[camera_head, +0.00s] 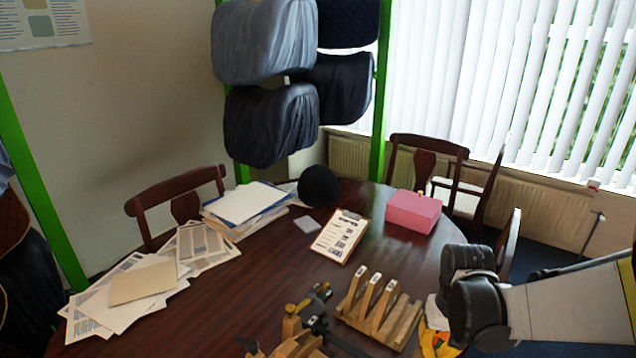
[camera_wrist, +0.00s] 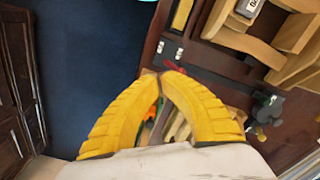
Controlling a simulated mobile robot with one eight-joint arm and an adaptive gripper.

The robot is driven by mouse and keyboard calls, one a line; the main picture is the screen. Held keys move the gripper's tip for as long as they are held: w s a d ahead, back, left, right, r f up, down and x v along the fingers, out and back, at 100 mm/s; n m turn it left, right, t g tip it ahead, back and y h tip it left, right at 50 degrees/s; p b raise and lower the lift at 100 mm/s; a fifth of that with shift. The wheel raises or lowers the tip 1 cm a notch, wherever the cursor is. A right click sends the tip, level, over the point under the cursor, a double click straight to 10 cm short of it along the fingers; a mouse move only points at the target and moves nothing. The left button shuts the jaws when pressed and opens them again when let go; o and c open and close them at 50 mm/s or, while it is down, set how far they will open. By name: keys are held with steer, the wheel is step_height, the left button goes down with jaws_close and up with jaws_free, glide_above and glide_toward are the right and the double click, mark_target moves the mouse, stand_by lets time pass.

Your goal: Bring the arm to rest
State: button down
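My gripper has two ridged yellow fingers that arch together in the wrist view (camera_wrist: 157,73). Their tips meet, and nothing shows clamped between them. In the head view a yellow part of my gripper (camera_head: 436,342) shows at the lower right, partly hidden by my dark wrist joint. My arm (camera_head: 570,300) reaches in from the right edge, over the near right side of the table. Through the gap between the fingers, small green and orange items show below, too small to name.
The dark wooden table (camera_head: 260,270) holds a slotted wooden rack (camera_head: 380,312), wooden clamps (camera_head: 305,322), a pink box (camera_head: 413,212), a clipboard (camera_head: 341,236), a black ball-like object (camera_head: 318,186) and papers (camera_head: 130,290). Chairs stand around it. Blue floor (camera_wrist: 85,60) lies beside the table.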

steer(key=shift+r, duration=0.25)
steer(key=s+a+r+t, duration=0.3)
steer(key=s+r, duration=0.1)
steer(key=r, duration=0.3)
steer(key=s+a+r+n+t, duration=0.1)
steer(key=s+a+r+t, duration=0.2)
steer(key=r, duration=0.4)
steer(key=shift+s+r+t, duration=0.3)
steer(key=shift+s+t, duration=0.3)
steer(key=shift+s, duration=0.1)
